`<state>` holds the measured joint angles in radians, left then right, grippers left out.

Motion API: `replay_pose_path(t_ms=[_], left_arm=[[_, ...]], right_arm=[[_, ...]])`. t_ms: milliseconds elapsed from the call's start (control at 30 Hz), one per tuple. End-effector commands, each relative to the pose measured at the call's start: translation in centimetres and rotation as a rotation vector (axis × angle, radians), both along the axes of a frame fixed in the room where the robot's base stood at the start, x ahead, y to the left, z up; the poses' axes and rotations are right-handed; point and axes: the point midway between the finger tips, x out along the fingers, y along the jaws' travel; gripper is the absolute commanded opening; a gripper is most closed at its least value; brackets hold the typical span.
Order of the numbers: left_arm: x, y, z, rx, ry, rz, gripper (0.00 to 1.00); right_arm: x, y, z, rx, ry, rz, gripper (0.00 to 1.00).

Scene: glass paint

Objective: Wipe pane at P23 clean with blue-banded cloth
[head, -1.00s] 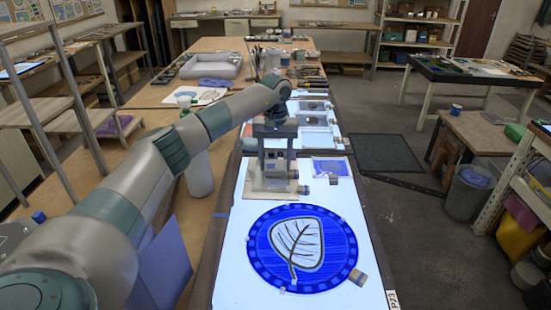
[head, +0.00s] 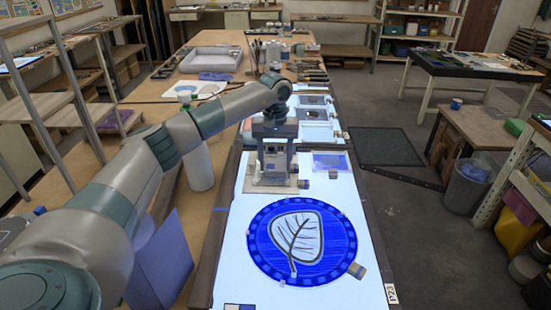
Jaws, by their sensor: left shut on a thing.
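A round blue pane with a pale leaf and dark veins (head: 334,245) lies on the lit white table top (head: 225,270), near the P23 label (head: 391,293). My left gripper (head: 276,180) points down at the left of the lit surface, beyond the round pane and apart from it. It is shut on a flat beige thing (head: 254,186) that looks like cloth. The jaws hide part of it, and I cannot make out a blue band. My right gripper is not in view.
A small tan block (head: 356,270) sits at the round pane's lower right rim. A small blue rectangular pane (head: 330,162) lies beyond, right of my gripper. A white bottle (head: 199,168) stands left of the lit surface.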

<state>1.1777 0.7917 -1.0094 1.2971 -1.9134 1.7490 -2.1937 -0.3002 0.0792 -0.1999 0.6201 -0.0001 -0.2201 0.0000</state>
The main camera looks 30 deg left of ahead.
Motion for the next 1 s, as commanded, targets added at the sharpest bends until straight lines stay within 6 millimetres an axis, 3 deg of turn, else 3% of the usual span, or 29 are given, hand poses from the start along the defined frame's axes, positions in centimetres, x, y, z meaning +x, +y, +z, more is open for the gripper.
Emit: replay_pose_path(t_ms=[467, 1000], left_arm=[[-0.4, -0.1, -0.3, 0.0, 0.004, -0.001, 0.36], [-1.6, 1.8, -0.2, 0.001, 0.006, -0.001, 0.36]], right_arm=[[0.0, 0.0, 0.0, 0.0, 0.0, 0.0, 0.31], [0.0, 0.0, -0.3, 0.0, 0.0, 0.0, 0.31]])
